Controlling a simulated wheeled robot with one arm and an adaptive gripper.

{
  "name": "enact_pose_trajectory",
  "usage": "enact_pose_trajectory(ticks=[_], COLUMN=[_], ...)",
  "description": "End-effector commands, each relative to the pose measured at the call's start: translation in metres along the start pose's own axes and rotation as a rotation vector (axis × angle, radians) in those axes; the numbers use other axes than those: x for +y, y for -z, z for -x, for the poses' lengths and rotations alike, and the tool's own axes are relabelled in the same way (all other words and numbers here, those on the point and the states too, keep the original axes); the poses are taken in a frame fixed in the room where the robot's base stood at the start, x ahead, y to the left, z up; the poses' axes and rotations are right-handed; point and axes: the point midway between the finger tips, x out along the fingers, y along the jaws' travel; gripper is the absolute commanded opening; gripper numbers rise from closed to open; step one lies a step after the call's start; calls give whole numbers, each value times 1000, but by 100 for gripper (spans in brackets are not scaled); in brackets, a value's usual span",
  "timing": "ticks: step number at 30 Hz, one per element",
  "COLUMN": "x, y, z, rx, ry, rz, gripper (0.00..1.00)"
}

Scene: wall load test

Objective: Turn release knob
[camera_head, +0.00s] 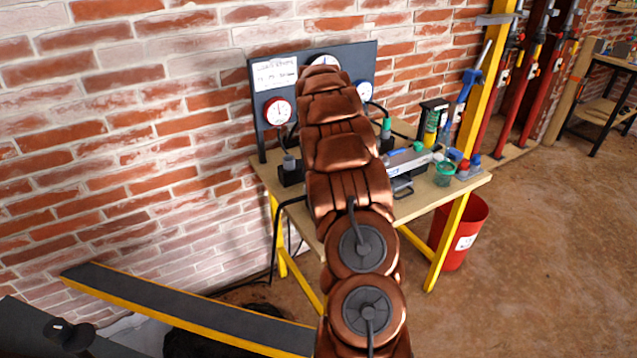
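I cannot pick out a release knob in this view. A dark gauge panel (313,66) stands at the back of a wooden work table, against the brick wall. It has a red-rimmed gauge (278,111) on the left, a blue-rimmed gauge (364,90) on the right and a third gauge (324,61) at the top middle, partly covered. My copper-coloured arm reaches from the bottom of the picture up over the table to the panel. It hides the middle of the panel and table. My gripper does not show.
The table (462,187) has yellow legs. A grey device (406,160), a green cup (444,174) and small coloured items crowd its right side. A red bin (460,232) stands below right. A yellow-edged ramp (190,308) lies at lower left. Floor at right is clear.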

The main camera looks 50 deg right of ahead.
Motion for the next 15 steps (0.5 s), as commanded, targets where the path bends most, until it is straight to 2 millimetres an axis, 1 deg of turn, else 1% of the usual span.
enact_pose_trajectory(ticks=[1, 15], x=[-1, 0], y=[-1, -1], z=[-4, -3], rx=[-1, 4], ry=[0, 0], rz=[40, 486], gripper=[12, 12])
